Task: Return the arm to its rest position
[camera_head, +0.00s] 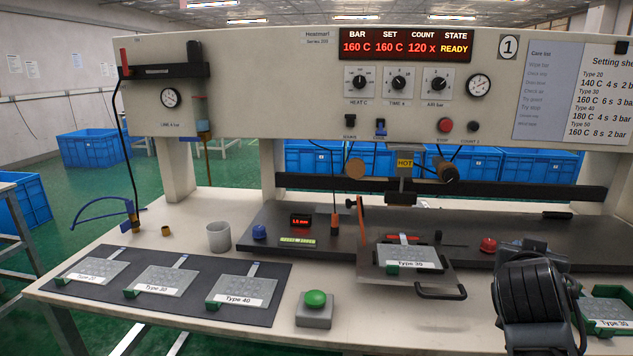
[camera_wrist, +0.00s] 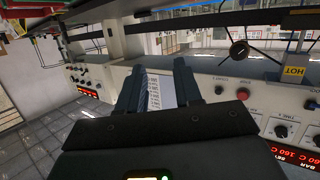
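My gripper (camera_wrist: 158,84) points at the press front in the wrist view, where the panel appears upside down. Its two dark fingers stand apart, with nothing held between them. The white strip seen between them is part of the settings sheet (camera_wrist: 154,92) behind. In the camera_head view my dark wrist (camera_head: 535,290) is at the lower right, above the bench, to the right of the plate with the handle. The fingers are mostly hidden behind the wrist there.
The sliding plate (camera_head: 436,276) bears a Type 30 keypad (camera_head: 411,255). A green button (camera_head: 316,298) stands at the front. Keypads Type 20, 30 and 40 lie on a dark mat (camera_head: 262,318). Another keypad (camera_head: 607,309) is beside my wrist. The HOT head (camera_head: 405,163) hangs above; the display (camera_head: 404,47) reads READY.

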